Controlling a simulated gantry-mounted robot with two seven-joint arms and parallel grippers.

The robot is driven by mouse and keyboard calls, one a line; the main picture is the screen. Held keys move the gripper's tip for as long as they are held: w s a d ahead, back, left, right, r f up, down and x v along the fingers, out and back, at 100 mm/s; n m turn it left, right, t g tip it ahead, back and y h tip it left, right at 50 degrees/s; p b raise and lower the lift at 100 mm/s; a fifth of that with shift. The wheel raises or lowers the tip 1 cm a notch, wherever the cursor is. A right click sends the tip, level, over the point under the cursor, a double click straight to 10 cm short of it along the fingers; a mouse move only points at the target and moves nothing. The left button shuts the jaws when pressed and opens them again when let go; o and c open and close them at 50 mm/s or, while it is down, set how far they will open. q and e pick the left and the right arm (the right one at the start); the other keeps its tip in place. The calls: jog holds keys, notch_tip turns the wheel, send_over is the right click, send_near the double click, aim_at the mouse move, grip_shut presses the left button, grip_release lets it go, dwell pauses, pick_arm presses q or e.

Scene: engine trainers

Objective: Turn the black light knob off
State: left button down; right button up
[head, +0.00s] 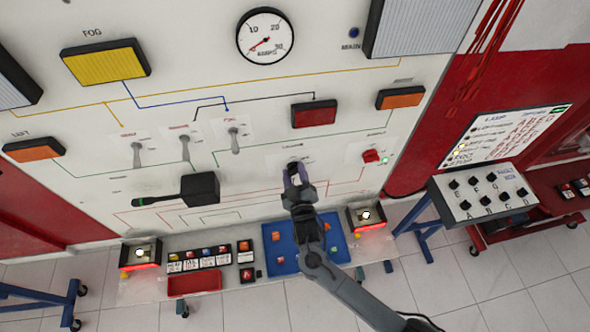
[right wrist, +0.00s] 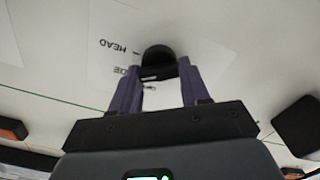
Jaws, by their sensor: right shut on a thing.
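The black light knob (right wrist: 158,62) is a round dark knob on a white label of the white panel, with part of the word "HEAD" readable upside down in the right wrist view. My right gripper (right wrist: 157,76) has its two purple fingers on either side of the knob and is shut on it. In the head view the right gripper (head: 297,177) is against the lower middle of the panel and hides most of the knob. The knob's pointing direction cannot be told. My left gripper is not in view.
Toggle switches (head: 184,148) and a black stalk block (head: 200,189) stand out left of the gripper. A red knob (head: 371,156) sits to the right. Below are a blue tray (head: 268,262) and a red tray (head: 194,282). A switch box (head: 480,196) stands at right.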

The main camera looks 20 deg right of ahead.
jog(key=n+p, duration=0.1)
jog(key=n, duration=0.2)
jog(key=shift+r+p, duration=0.15)
jog(key=shift+p, duration=0.15)
jog(key=n+p, duration=0.2)
jog(key=n, duration=0.1)
jog(key=shift+a+n, duration=0.1)
jog(key=shift+n, duration=0.2)
jog(key=n, duration=0.2)
jog(key=n+p, duration=0.1)
jog(key=shift+f+n+p, duration=0.2)
jog(key=shift+n+p, duration=0.1)
jog(key=shift+n, duration=0.1)
jog(key=shift+f+n, duration=0.1)
jog(key=shift+n, duration=0.7)
jog(key=o, duration=1.1)
jog(key=shift+c, duration=0.2)
